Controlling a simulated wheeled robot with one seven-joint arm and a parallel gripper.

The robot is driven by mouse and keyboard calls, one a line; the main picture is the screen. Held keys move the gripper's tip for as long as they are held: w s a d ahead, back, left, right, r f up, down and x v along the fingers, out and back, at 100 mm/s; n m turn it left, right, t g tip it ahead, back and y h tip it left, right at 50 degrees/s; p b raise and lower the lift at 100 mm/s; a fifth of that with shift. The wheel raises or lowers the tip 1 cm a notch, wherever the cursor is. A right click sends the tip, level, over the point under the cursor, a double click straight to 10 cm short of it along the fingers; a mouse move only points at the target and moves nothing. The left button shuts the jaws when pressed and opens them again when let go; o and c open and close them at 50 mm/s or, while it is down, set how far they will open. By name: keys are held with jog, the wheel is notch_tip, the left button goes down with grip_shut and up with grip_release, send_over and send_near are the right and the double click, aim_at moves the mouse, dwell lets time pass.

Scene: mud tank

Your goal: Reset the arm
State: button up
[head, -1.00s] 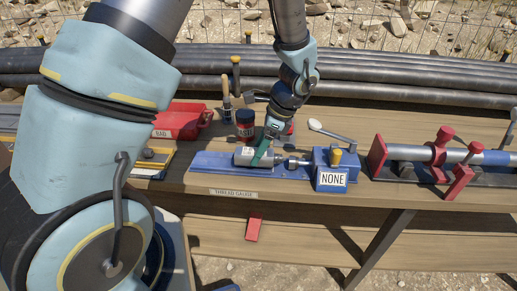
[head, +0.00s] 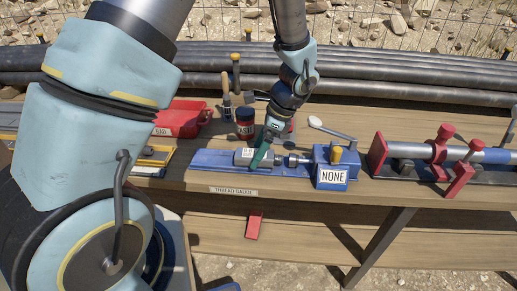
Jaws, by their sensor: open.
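My arm reaches from the upper left over the workbench, with its wrist above the blue thread gauge base (head: 215,163). My gripper (head: 257,163) points down beside a grey metal cylinder (head: 243,155) lying on that base. Its green finger is at the cylinder's right end; I cannot tell whether they touch. The gripper is open, though its far finger is hidden.
A red tray (head: 180,120) and a dark red can (head: 245,124) stand behind the base. A pipe in a red clamp stand (head: 440,150) occupies the bench's right. Long black pipes (head: 420,90) run along the back. A lever with a pale knob (head: 315,121) rises near the block.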

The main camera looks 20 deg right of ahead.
notch_tip(320, 180, up, 7)
jog(key=p, duration=0.6)
jog(key=shift+r, duration=0.1)
dwell(0.5)
